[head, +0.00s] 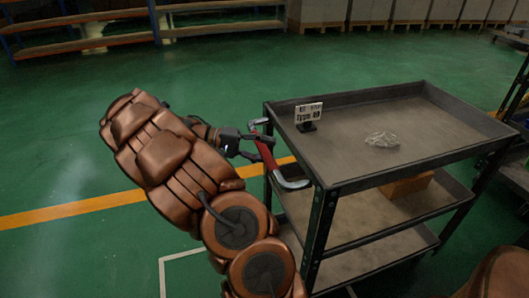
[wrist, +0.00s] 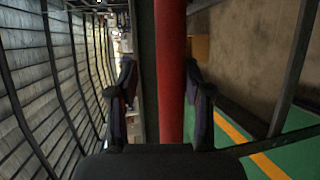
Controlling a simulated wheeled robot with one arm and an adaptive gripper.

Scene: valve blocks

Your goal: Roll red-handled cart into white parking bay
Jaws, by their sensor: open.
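The cart (head: 330,187) is a dark three-shelf trolley at the right of the head view. Its red handle (head: 266,154) sticks out from the cart's left end on grey brackets. My gripper (head: 262,143) is at the handle, with its fingers reaching around it. In the wrist view the red handle (wrist: 170,70) runs upright between the two open fingers (wrist: 160,100), with gaps on both sides. A white floor line (head: 180,256), which looks like a corner of the parking bay, shows beside the cart's lower left. The rest of the bay is hidden by my arm and the cart.
A small sign (head: 309,116) and a clear crumpled item (head: 382,139) are on the cart's top shelf. A cardboard box (head: 407,187) is on the middle shelf. A yellow line (head: 75,208) crosses the green floor, which is open at left. Another rack (head: 515,110) stands close at right.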

